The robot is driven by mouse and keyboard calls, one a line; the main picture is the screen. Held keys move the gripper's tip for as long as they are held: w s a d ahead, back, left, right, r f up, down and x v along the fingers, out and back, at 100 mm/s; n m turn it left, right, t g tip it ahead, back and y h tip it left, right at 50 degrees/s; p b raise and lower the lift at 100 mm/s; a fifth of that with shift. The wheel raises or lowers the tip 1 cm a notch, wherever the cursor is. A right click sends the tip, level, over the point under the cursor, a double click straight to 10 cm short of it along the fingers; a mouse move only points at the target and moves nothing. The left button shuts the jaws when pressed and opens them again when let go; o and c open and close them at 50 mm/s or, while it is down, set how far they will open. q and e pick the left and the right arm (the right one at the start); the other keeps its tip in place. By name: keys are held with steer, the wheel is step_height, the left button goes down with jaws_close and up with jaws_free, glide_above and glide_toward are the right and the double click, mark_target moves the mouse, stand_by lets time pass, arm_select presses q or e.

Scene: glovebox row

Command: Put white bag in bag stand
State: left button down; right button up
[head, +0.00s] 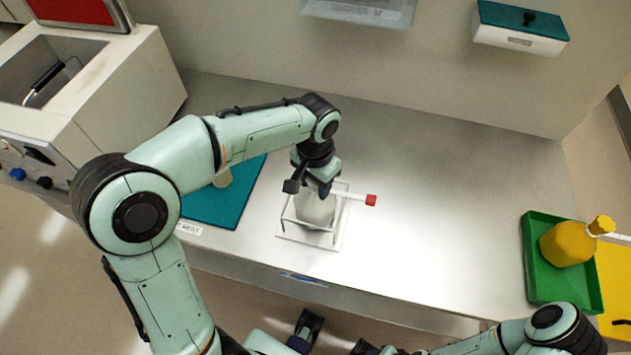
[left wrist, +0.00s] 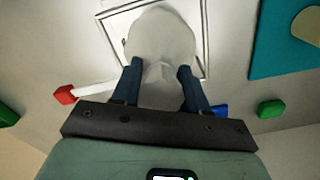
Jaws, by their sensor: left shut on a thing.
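The white bag (head: 315,208) is pale and rounded. It sits inside the bag stand (head: 285,235), a thin white open frame on a flat base on the bench. My left gripper (head: 320,187) is above the stand, shut on the top of the bag. In the left wrist view the fingers (left wrist: 157,85) pinch the bag's narrowed neck, and the bag (left wrist: 160,42) spreads beyond them within the stand's outline (left wrist: 206,30). The fingers hide part of the neck. I cannot tell whether the bag rests on the stand's base.
A white bar with a red end (head: 370,200) sticks out right of the gripper. A teal mat (head: 215,210) with a small beige item lies left. A green tray (head: 540,285) with a yellow bottle (head: 567,243) is right. The bench between stand and tray is clear.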

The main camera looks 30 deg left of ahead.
arm_select(q)
steer(key=c, duration=0.6)
jaws_free()
steer(key=shift+f, duration=0.1)
step_height(320, 180, up, 12)
steer(key=shift+r+p, duration=0.2)
steer(key=shift+p, duration=0.9)
